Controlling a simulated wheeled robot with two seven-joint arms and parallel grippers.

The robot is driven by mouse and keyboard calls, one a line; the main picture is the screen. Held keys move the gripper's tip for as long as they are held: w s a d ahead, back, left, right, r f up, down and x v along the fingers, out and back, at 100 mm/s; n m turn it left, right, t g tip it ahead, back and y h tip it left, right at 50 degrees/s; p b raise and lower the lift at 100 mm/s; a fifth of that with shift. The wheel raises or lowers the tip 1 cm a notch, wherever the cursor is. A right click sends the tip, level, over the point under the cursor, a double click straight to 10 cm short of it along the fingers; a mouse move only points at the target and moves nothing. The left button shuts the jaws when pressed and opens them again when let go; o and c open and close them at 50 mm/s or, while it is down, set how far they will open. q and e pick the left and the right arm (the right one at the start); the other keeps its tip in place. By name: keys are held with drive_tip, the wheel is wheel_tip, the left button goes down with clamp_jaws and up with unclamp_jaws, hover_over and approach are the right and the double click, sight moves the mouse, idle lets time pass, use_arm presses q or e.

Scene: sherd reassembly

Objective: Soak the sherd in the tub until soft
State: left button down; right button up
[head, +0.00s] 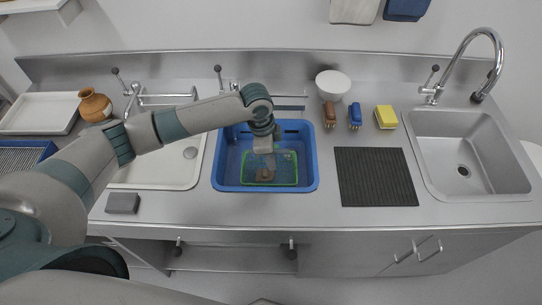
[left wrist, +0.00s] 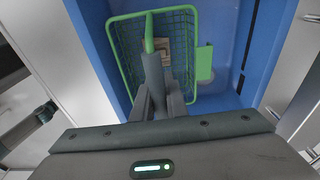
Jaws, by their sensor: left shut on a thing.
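A blue tub (head: 222,184) stands on the steel counter, and a green wire basket (head: 284,183) sits down inside it. A small brown sherd (head: 264,175) lies in the basket. The left wrist view shows the sherd (left wrist: 164,53) partly hidden behind my gripper and a green upright handle. My left gripper (head: 266,158) reaches down into the tub over the basket. In the left wrist view, its fingers (left wrist: 153,75) are shut on the basket's green handle (left wrist: 149,32). The basket appears low in the tub; the water level is hard to tell. My right gripper is not in view.
Right of the tub lie a dark ribbed mat (head: 376,177), brushes (head: 355,115), a yellow sponge (head: 386,117) and a steel sink (head: 465,150). A white bowl (head: 333,84) stands behind. Left are a white basin (head: 160,175), a grey block (head: 123,203) and a brown jar (head: 95,104).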

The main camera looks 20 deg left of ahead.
use_arm(q)
drive_tip(key=shift+f+b, duration=0.35)
drive_tip(key=shift+f, duration=0.95)
idle(6.7)
